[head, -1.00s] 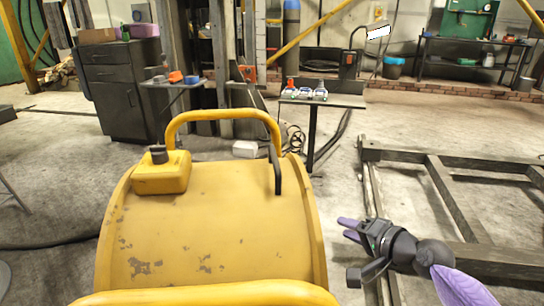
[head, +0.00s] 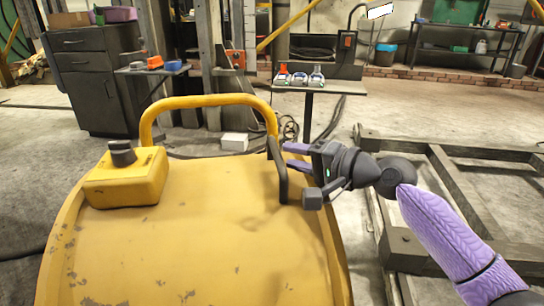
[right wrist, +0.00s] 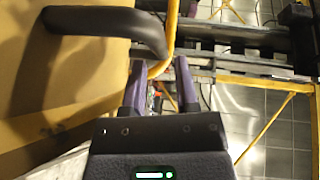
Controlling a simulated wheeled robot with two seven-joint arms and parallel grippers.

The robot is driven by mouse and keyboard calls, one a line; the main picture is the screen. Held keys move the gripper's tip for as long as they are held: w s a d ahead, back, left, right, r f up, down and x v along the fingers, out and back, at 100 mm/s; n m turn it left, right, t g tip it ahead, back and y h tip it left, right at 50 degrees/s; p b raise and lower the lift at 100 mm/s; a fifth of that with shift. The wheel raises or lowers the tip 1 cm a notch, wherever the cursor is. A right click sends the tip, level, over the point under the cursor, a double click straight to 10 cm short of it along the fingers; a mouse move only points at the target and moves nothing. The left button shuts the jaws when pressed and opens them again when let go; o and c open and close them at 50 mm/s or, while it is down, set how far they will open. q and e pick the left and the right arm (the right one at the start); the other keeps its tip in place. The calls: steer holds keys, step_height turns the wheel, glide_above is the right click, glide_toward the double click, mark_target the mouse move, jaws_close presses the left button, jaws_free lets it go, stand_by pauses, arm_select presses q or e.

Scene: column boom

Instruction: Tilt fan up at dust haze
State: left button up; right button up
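The fan is a large yellow drum (head: 190,240) with worn paint, in the lower left of the head view. A yellow tube handle (head: 205,100) arches over its far end. A black bent handle (head: 281,180) stands on the drum's right side; it also shows at the upper left of the right wrist view (right wrist: 105,20). My right gripper (head: 288,156) is beside the black handle, fingers parted and pointing left toward it. In the right wrist view the gap between the purple fingers (right wrist: 160,85) is empty, and the black handle lies outside it. My left gripper is not in view.
A yellow box with a black knob (head: 125,180) sits on the drum's left. A dark metal frame (head: 450,175) lies on the floor at right. A small table with bottles (head: 320,88) and a dark drawer cabinet (head: 95,80) stand behind. No dust haze is clearly visible.

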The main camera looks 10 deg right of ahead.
mark_target(275, 148)
steer(key=b+x, duration=0.1)
steer(key=x, duration=0.3)
steer(key=shift+f+b, duration=0.25)
steer(key=shift+b, duration=0.1)
steer(key=shift+w+a+r, duration=0.1)
steer(key=shift+w+a, duration=0.15)
steer(key=shift+w, duration=0.05)
steer(key=shift+c, duration=0.5)
jaws_close()
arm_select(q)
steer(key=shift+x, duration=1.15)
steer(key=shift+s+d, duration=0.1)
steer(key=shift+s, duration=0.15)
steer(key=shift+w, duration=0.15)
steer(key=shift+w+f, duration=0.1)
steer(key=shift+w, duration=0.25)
